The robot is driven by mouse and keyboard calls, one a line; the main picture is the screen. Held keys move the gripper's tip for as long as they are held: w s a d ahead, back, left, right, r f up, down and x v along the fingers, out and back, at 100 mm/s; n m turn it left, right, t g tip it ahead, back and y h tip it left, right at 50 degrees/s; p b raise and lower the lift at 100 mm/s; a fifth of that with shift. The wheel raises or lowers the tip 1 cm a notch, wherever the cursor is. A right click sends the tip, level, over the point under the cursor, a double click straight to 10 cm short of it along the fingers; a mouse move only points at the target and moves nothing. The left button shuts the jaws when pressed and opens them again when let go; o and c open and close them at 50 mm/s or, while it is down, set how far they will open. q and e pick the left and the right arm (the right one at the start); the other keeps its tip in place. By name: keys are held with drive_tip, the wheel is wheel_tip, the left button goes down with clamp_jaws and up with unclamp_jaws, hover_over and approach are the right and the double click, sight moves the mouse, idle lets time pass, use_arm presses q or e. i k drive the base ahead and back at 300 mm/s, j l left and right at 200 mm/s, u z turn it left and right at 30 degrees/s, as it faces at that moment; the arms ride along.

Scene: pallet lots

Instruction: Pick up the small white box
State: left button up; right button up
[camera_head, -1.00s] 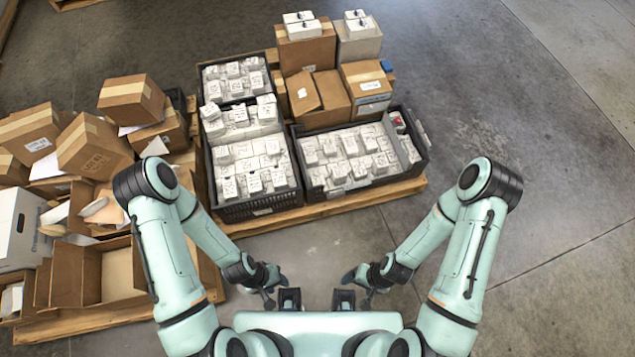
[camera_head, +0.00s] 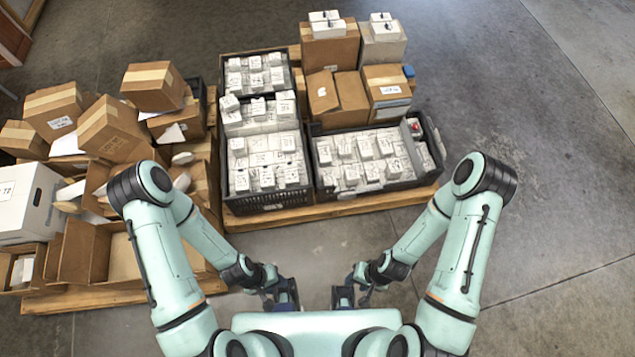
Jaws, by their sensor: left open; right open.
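Several small white boxes with dark handwriting fill black crates on the pallet ahead; I cannot tell which one is meant. Some white boxes (camera_head: 268,160) sit in the left black crate (camera_head: 268,201), and others (camera_head: 362,158) lie in the right black crate (camera_head: 375,186). More small white boxes (camera_head: 327,24) rest on top of a tall brown carton at the back. My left gripper (camera_head: 284,296) and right gripper (camera_head: 344,297) are open and empty, low in front of my body. Both are well short of the pallet and apart from every box.
The wooden pallet (camera_head: 335,209) carries the crates and brown cartons (camera_head: 340,98). On the left, another pallet (camera_head: 85,300) holds a jumble of brown cartons (camera_head: 113,128) and a white carton (camera_head: 27,205). Bare concrete floor lies to the right.

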sight(328, 180)
drive_tip(key=u, duration=0.4)
drive_tip(key=l+u, duration=0.15)
drive_tip(key=u, duration=0.65)
drive_tip(key=l+u, duration=0.15)
drive_tip(key=u, duration=0.25)
drive_tip(key=l+u, duration=0.3)
drive_tip(key=k+l+u, duration=0.15)
drive_tip(key=l+u, duration=0.2)
drive_tip(key=k+l+u, duration=0.1)
drive_tip(key=l+u, duration=0.2)
drive_tip(key=k+l+u, duration=0.1)
drive_tip(key=k+l, duration=0.4)
drive_tip(key=l, duration=0.2)
drive_tip(key=l+u, duration=0.05)
